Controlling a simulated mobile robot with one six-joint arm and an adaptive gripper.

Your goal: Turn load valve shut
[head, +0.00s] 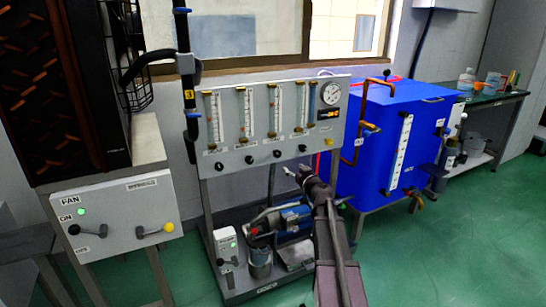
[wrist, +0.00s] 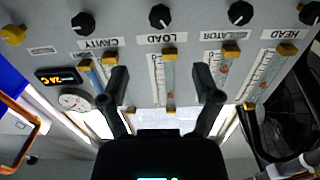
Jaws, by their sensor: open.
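The load valve is a black knob (wrist: 160,17) at the top of the wrist view, beside the LOAD label (wrist: 163,41) and a flow tube. In the head view it appears to be the third knob (head: 277,154) from the left, low on the grey panel. My gripper (wrist: 160,76) is open, its two black fingers apart with nothing between them. The knob lies above the fingertips in the wrist view, apart from them. In the head view my gripper (head: 291,173) is just below and in front of the panel's lower edge. The knob's turn position is unclear.
Other black knobs sit beside it, near the CAVITY (wrist: 83,24) and HEAD (wrist: 285,17) labels. A yellow knob (wrist: 12,35) is at the wrist view's left. A blue tank (head: 385,135) with copper pipes stands right of the panel. A pump (head: 285,220) sits below.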

